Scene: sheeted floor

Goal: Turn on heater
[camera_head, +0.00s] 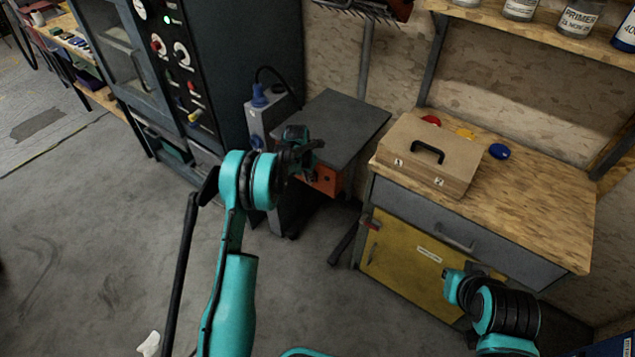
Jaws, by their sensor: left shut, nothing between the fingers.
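A tall dark cabinet (217,60) with a glass door stands at the left; its panel carries dials, several knobs and a lit green light (167,20). A low unit with a flat dark top (335,118) and an orange front (324,181) stands right of it. I cannot tell for sure which of these is the heater. My left gripper (312,160) is shut and empty, in front of the orange front and partly covering it; contact is not clear. My right arm (500,312) shows at the lower right, but its fingers cannot be made out.
A grey box with a blue plug (259,97) sits between cabinet and low unit. A wooden workbench (545,200) at the right holds a brown case (420,160) and coloured discs; a yellow door (405,262) is below. Open floor (90,240) lies at the left.

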